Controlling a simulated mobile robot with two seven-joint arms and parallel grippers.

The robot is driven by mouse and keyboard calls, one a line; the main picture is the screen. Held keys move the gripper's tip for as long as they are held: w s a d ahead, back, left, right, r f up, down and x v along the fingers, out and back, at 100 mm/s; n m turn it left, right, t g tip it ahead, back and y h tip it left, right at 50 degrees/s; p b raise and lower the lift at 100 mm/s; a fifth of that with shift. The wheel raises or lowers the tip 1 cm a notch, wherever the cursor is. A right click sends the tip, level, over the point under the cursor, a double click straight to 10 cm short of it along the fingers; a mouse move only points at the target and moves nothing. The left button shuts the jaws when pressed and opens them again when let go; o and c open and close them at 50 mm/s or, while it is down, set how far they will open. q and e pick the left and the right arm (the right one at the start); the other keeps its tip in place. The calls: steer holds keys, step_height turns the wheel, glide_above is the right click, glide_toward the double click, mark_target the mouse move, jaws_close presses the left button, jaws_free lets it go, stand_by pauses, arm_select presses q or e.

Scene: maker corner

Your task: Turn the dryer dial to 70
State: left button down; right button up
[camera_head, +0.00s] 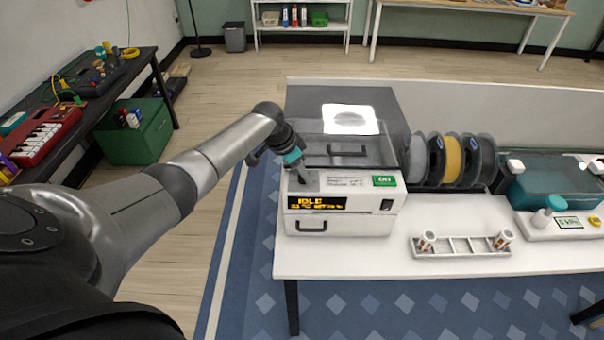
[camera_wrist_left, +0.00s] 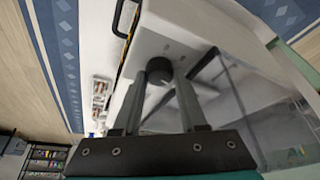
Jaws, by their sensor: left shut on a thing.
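The dryer (camera_head: 350,217) is a white box with a clear lid, standing at the left end of the white table. Its orange display (camera_head: 318,203) reads "IDLE", with a smaller line below that I cannot read surely. The dial (camera_wrist_left: 159,68) is a round black knob on the dryer's top panel, seen in the left wrist view. My left gripper (camera_head: 302,174) reaches down to the panel's left end and hides the dial in the head view. In the left wrist view the left gripper's fingers (camera_wrist_left: 160,82) are shut on the dial, one on each side. My right gripper is not in view.
The dryer also has a green button (camera_head: 384,181), a black switch (camera_head: 387,204) and a front handle (camera_head: 312,227). Filament spools (camera_head: 452,160) stand right of it. A small white rack (camera_head: 460,246) lies in front of the spools. A teal-lidded machine (camera_head: 552,182) is further right.

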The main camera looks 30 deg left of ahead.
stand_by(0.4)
arm_select(q)
steer(key=shift+c, duration=2.3)
jaws_free()
steer(key=shift+s+a+r, duration=0.15)
steer(key=shift+r, duration=0.4)
steer(key=p+v, duration=0.1)
steer(key=v, duration=1.3)
